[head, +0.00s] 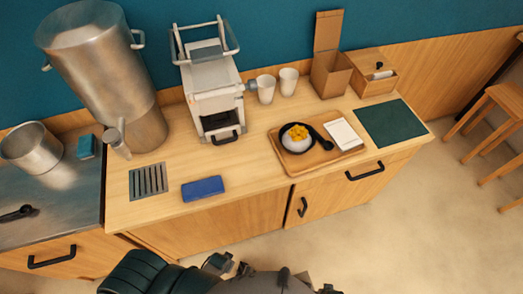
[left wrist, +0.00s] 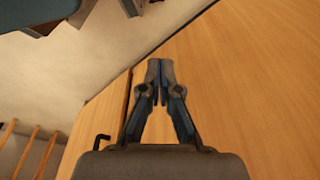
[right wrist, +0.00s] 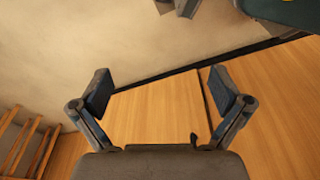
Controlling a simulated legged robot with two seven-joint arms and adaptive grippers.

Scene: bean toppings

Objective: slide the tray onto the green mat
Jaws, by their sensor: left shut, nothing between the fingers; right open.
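The wooden tray (head: 322,160) lies on the wooden counter in the head view. It carries a black bowl (head: 284,142) of white food with yellow topping, a black spoon (head: 320,139) and a white card (head: 343,134). The dark green mat (head: 391,123) lies flat on the counter to the right of the tray, with a narrow gap between them. My left gripper (left wrist: 160,68) is shut and empty, with wood panels behind it. My right gripper (right wrist: 160,85) is open and empty, with wood panels and pale floor behind it. Neither wrist view shows the tray or the mat.
A blue block (head: 203,188) and a grate (head: 148,181) lie left of the tray. A white machine (head: 211,90), two white cups (head: 277,86), a cardboard box (head: 331,74) and a wooden box (head: 374,76) stand behind. Black handles (head: 365,171) stick out from the counter front.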

